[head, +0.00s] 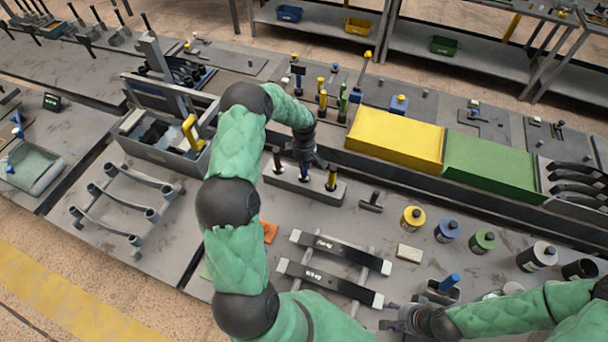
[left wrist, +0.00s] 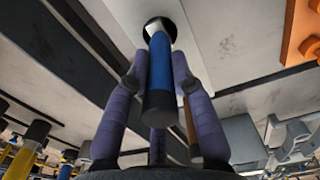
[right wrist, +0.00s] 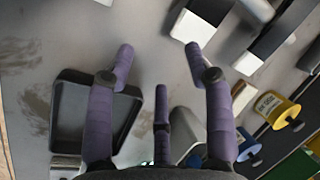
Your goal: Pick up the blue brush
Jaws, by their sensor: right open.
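The blue brush (left wrist: 160,75) has a blue handle and a pale neck, and it stands with its neck in a dark round hole of the grey rack block (head: 305,187). My left gripper (head: 306,160) is at the block's middle. In the left wrist view my left gripper's fingers (left wrist: 160,68) are closed in on both sides of the blue handle and appear to touch it. The brush's lower end is hidden in the hole. My right gripper (head: 393,318) is open and empty near the front edge of the bench; it also shows in the right wrist view (right wrist: 159,58).
A dark-handled brush (head: 277,160) and a yellow-handled one (head: 331,180) stand in the same block on either side. A dark tray (right wrist: 65,100) lies by my right gripper. Yellow (head: 395,140) and green (head: 490,165) boxes stand behind. A black-and-white bar rack (head: 330,273) lies in front.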

